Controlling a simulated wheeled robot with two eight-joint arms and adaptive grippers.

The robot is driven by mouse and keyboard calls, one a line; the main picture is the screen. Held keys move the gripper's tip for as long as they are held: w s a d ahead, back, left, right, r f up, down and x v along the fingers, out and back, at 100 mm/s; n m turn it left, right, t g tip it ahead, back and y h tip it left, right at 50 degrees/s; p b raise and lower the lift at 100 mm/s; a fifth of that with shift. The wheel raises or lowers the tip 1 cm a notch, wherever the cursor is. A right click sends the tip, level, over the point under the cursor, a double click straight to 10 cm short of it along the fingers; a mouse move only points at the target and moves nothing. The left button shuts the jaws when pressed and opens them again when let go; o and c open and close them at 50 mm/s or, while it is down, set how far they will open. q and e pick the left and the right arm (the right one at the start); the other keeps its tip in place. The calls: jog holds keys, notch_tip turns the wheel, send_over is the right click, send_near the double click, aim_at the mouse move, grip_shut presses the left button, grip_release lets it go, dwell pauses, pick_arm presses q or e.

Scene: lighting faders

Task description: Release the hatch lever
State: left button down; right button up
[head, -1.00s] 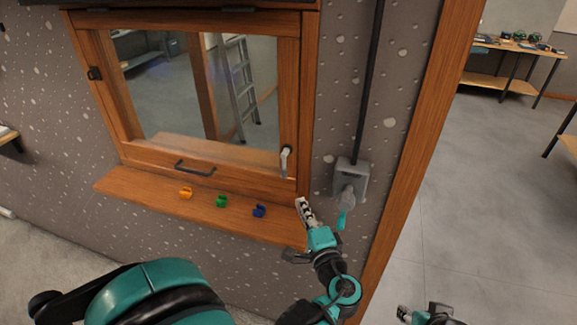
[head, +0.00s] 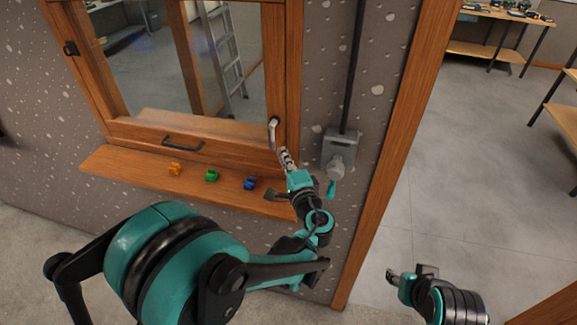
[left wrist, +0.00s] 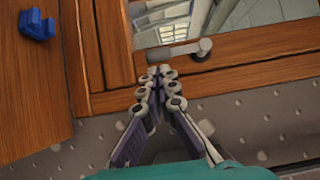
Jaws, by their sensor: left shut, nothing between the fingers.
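The hatch lever (head: 274,132) is a small silver handle on the lower right of the wooden hatch frame, hanging downward in the head view. In the left wrist view the lever (left wrist: 176,52) lies across the frame, its round pivot at the right. My left gripper (head: 284,155) is just below the lever, its fingers together and empty. In the left wrist view the fingertips of my left gripper (left wrist: 161,70) are close to the lever's free end; I cannot tell whether they touch it. My right gripper (head: 392,276) is low at the right, far from the hatch; its jaws are unclear.
The wooden sill (head: 130,175) under the hatch holds orange (head: 175,169), green (head: 212,176) and blue (head: 250,184) clips. A black pull handle (head: 182,145) is on the hatch. A grey switch box (head: 340,148) with a teal-tipped handle is on the wall right of my left gripper.

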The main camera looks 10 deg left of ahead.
pick_arm(q)
jog(key=shift+x, duration=0.8)
pick_arm(e)
jog(key=shift+f, duration=0.15)
pick_arm(q)
jog(key=shift+a+f+m+b, duration=0.2)
jog(key=shift+m+b, duration=0.2)
jog(key=shift+b, duration=0.25)
pick_arm(e)
jog(key=shift+a+f, duration=0.2)
jog(key=shift+f, duration=0.3)
pick_arm(q)
jog(key=shift+t, duration=0.3)
pick_arm(e)
jog(key=shift+f, duration=0.2)
